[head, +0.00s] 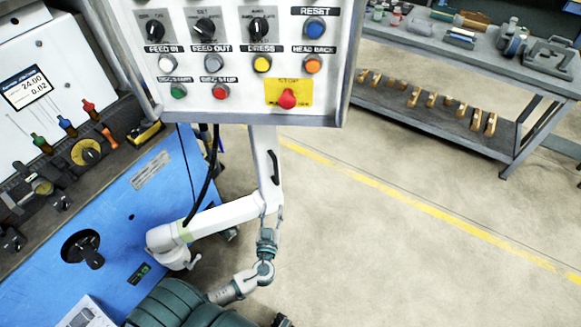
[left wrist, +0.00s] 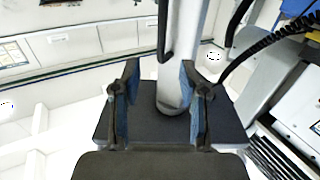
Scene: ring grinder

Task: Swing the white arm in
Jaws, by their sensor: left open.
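The white arm (head: 215,217) reaches from a joint on the blue machine to an upright white post (head: 265,160) that carries the button panel (head: 235,60). A black handle (head: 273,167) is on the post. My left gripper (head: 273,212) is at the lower end of the post, by the outer end of the white arm. In the left wrist view my left gripper (left wrist: 159,72) is open, and the white post (left wrist: 182,60) shows between and beyond its fingers. I cannot tell whether they touch it. My right gripper is not in view.
The blue machine (head: 160,210) fills the left side, with a display (head: 25,88) and knobs. Black cables (head: 208,180) hang beneath the panel. A workbench (head: 470,50) with tools stands at the upper right. The floor (head: 400,250) on the right is clear, with a yellow line.

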